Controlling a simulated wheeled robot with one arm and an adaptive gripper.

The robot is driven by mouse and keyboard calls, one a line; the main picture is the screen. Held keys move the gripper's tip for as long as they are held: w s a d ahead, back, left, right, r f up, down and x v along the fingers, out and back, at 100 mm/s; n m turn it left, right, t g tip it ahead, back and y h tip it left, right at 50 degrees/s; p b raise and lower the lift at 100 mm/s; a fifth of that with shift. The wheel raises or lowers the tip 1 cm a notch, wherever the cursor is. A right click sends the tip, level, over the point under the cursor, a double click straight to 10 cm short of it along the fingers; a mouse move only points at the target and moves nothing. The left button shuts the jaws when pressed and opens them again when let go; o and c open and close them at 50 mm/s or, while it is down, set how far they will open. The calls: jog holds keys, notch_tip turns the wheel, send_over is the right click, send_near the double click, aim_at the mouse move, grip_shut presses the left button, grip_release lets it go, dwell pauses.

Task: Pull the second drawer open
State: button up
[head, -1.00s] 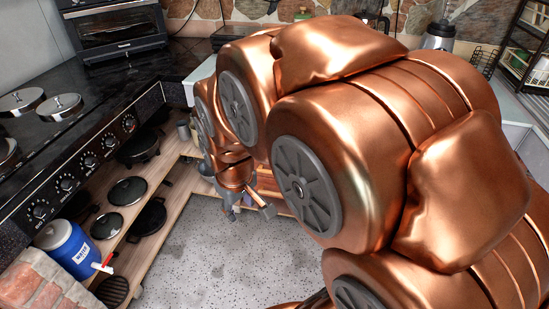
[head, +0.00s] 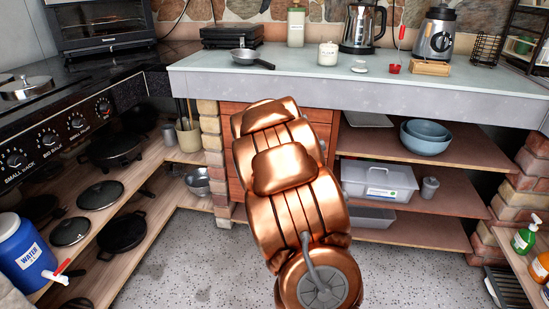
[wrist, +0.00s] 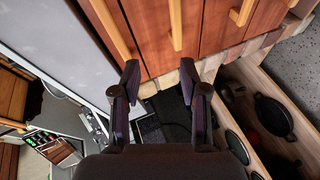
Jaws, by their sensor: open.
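The wooden drawer stack (head: 233,160) stands under the grey counter, mostly hidden behind my copper arm in the head view. In the wrist view the reddish drawer fronts fill the top, turned sideways, with several pale bar handles. The second drawer (wrist: 149,25), counting from the counter slab, has its handle (wrist: 175,25) at the top middle. The visible fronts look flush and shut. My gripper (wrist: 159,70) is open and empty in the wrist view. Its fingertips are by the drawer stack's side edge, apart from the handles. The head view hides my gripper behind the arm.
A counter slab (head: 370,88) overhangs the drawers. Brick pillars (head: 212,150) and open shelves (head: 410,145) flank them. Low shelves with pans (head: 123,231) lie left, below the stove. The speckled floor (head: 190,265) in front is clear.

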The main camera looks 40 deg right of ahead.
jog(key=w+d+f+n+t+h+b, duration=0.1)
jog(key=d+f+n+t+b, duration=0.2)
jog(key=d+f+b, duration=0.4)
jog(key=shift+b+x, duration=0.4)
jog(key=shift+x, duration=3.5)
jog(key=shift+f, duration=0.15)
grip_shut()
